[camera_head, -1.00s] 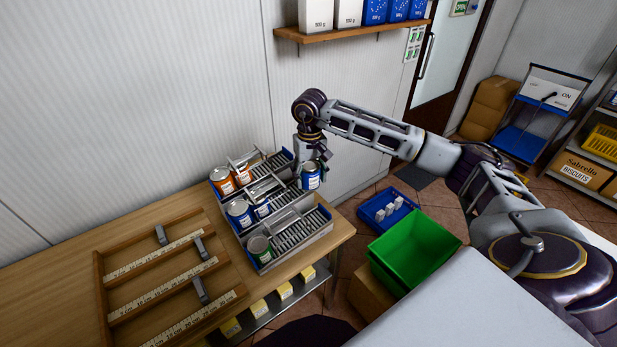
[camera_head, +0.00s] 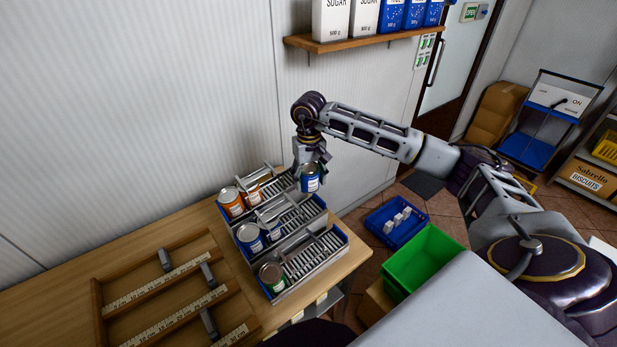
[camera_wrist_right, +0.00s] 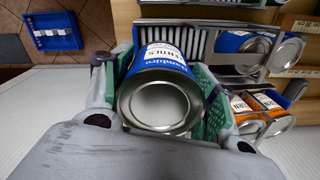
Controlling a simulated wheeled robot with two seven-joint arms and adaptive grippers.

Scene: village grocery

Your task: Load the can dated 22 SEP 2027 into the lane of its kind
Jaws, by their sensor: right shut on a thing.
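My right gripper (camera_head: 309,168) is shut on a blue can (camera_head: 311,183) with a white label. It holds the can above the right end of the lane rack (camera_head: 312,262), near the back and middle lanes. In the right wrist view the held can (camera_wrist_right: 158,55) reads "LENTILS", with its round metal end toward the camera. Its date is not readable. My left gripper is not in view.
A wooden tray with dividers (camera_head: 105,312) lies on the table left of the rack. A green crate (camera_head: 420,262) and a blue tray with small white items (camera_head: 385,238) are to the right. A shelf with sugar bags (camera_head: 350,40) is above.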

